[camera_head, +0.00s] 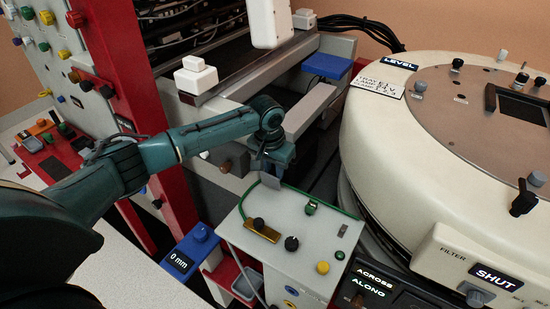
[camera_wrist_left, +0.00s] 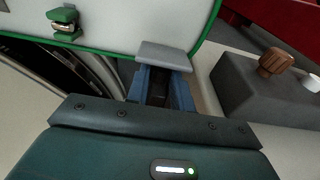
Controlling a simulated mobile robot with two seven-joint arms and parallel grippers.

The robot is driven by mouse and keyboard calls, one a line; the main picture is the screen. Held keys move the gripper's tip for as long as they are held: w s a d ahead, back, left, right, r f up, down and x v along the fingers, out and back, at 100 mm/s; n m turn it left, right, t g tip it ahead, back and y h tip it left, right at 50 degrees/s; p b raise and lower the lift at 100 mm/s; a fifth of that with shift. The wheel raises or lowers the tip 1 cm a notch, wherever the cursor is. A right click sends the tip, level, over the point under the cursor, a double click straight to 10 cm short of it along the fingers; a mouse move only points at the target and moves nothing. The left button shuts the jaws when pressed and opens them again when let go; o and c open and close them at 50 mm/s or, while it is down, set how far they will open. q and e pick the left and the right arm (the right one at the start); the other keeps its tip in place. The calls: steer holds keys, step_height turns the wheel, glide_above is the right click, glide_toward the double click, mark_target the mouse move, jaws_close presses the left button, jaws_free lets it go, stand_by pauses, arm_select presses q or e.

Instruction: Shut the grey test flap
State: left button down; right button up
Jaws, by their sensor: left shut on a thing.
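The grey test flap (camera_head: 273,190) is a small flat plate at the back edge of a pale grey box with a green rim. In the wrist view the flap (camera_wrist_left: 165,56) lies across the tips of my left gripper (camera_wrist_left: 162,80). In the head view my left gripper (camera_head: 272,166) points down at the flap from behind the box. Its blue fingers are shut on the flap. The lower part of the flap and its hinge are hidden. My right gripper is in neither view.
The pale grey box (camera_head: 262,208) carries several knobs. A large round cream housing (camera_head: 400,125) stands to the right. A red post (camera_head: 120,60) and a grey machine frame stand behind my left arm. A brown knob (camera_wrist_left: 275,62) on a dark block is close beside the gripper.

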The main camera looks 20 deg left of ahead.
mark_target(269, 178)
arm_select(q)
steer(key=shift+s+r+t+p, duration=0.3)
steer(key=shift+s+r+p, duration=0.1)
steer(key=shift+p, duration=0.2)
steer(key=shift+s+a+f+t+p, duration=0.1)
steer(key=shift+s+t+p, duration=0.3)
steer(key=shift+t+p, duration=0.5)
steer(key=shift+s+f+t+h+p, duration=0.3)
steer(key=shift+s+t+p, duration=0.15)
steer(key=shift+t+p, duration=0.4)
steer(key=shift+s+a+t, duration=0.1)
steer(key=shift+s+t, duration=0.2)
steer(key=shift+t, duration=0.35)
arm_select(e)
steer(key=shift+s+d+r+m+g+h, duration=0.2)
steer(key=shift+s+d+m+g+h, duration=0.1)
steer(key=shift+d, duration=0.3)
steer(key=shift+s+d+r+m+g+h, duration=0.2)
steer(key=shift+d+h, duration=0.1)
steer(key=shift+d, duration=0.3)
arm_select(q)
steer(key=shift+f, duration=0.1)
steer(key=c, duration=1.2)
jaws_free()
steer(key=shift+c, duration=0.2)
